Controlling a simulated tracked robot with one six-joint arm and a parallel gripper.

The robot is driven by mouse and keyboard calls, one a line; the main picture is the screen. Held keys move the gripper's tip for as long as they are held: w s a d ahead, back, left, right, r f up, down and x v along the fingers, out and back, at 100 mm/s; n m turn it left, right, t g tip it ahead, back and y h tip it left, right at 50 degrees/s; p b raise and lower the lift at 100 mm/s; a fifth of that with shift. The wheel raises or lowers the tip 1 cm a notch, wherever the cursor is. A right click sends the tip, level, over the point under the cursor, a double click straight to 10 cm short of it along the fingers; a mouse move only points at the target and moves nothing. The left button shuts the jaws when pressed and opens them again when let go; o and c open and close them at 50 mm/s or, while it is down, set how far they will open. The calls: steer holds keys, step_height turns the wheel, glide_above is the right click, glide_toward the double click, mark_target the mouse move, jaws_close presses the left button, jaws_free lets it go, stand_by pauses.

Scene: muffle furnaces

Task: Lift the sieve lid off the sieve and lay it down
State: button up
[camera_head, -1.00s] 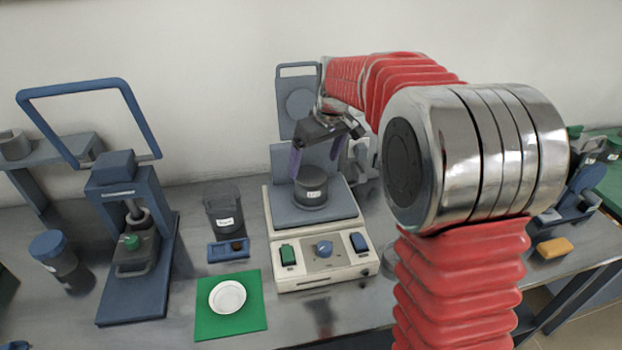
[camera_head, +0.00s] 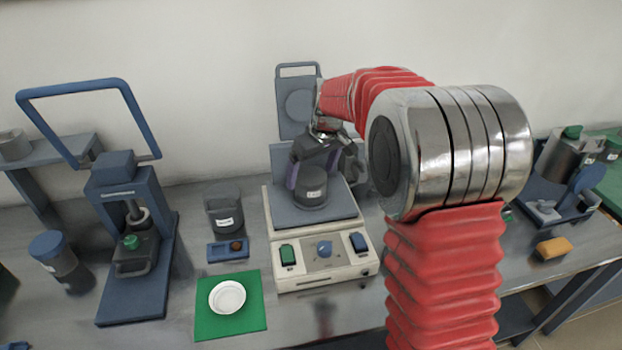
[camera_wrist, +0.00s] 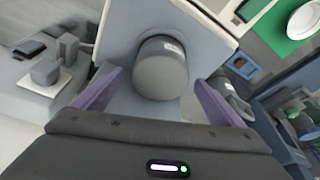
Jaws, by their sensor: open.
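The sieve (camera_head: 312,194) is a dark grey, short cylinder with a small white label. It stands on the blue-grey plate of the white sieve shaker in the middle of the bench. In the wrist view the sieve (camera_wrist: 160,78) shows from above, its round top towards me; I cannot make out a seam between lid and body. My gripper (camera_head: 305,180) is open over it, with purple fingers on either side. In the wrist view my gripper (camera_wrist: 158,92) has its fingers spread wide, apart from the sieve.
The shaker's white base (camera_head: 322,262) has green and blue switches and a knob. A green mat (camera_head: 250,318) with a white dish (camera_head: 227,297) lies front left. A grey labelled jar (camera_head: 224,209) stands left of the shaker, and a blue press (camera_head: 135,240) further left.

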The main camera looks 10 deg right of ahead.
steer(key=shift+c, duration=0.7)
steer(key=c, duration=1)
